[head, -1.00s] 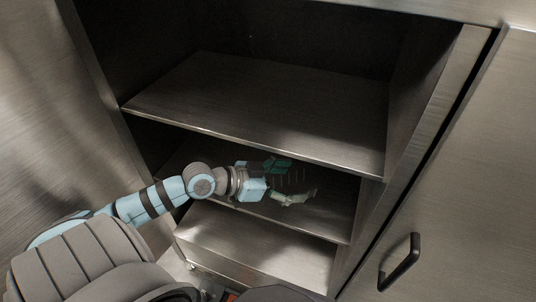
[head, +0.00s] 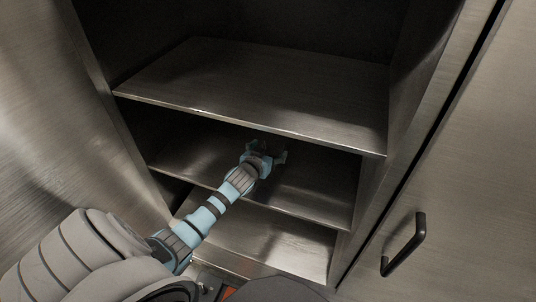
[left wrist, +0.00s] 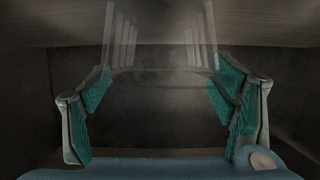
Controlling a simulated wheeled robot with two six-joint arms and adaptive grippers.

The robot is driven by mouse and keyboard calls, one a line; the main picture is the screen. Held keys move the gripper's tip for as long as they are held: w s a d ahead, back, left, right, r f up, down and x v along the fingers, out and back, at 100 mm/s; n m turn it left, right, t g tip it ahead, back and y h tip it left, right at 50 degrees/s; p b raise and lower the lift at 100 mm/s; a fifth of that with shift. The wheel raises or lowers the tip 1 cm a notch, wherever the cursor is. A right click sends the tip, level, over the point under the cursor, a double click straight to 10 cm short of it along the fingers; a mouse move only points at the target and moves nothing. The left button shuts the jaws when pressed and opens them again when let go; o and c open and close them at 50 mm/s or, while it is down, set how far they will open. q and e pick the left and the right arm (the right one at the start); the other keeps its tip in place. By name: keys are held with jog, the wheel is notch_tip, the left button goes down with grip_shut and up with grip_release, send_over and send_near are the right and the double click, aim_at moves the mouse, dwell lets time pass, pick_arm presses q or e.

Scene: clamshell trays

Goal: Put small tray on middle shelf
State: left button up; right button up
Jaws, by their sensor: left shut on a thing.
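My left gripper (head: 268,150) is inside the cabinet, in the space above the middle shelf (head: 318,183) and beneath the upper one. In the left wrist view its two green-padded fingers (left wrist: 162,88) stand apart on either side of a clear, see-through tray (left wrist: 160,62), the small tray, and grip it. The tray extends forward from the fingers. In the head view I cannot make out the tray; it is hidden by the gripper or lost against the dark interior. Whether the tray touches the shelf I cannot tell. My right gripper is not in view.
The upper shelf (head: 260,85) is bare and its front edge runs just above my left wrist. The lower shelf (head: 265,240) is also bare. Metal side walls bound the cabinet. A door with a black handle (head: 403,245) stands at the right.

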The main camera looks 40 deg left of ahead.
pick_arm(q)
jog(key=shift+c, duration=0.3)
jog(key=o, duration=0.8)
jog(key=shift+r, duration=0.1)
jog(key=p+v, duration=0.3)
jog(key=v, duration=0.9)
jog(key=shift+s, duration=0.1)
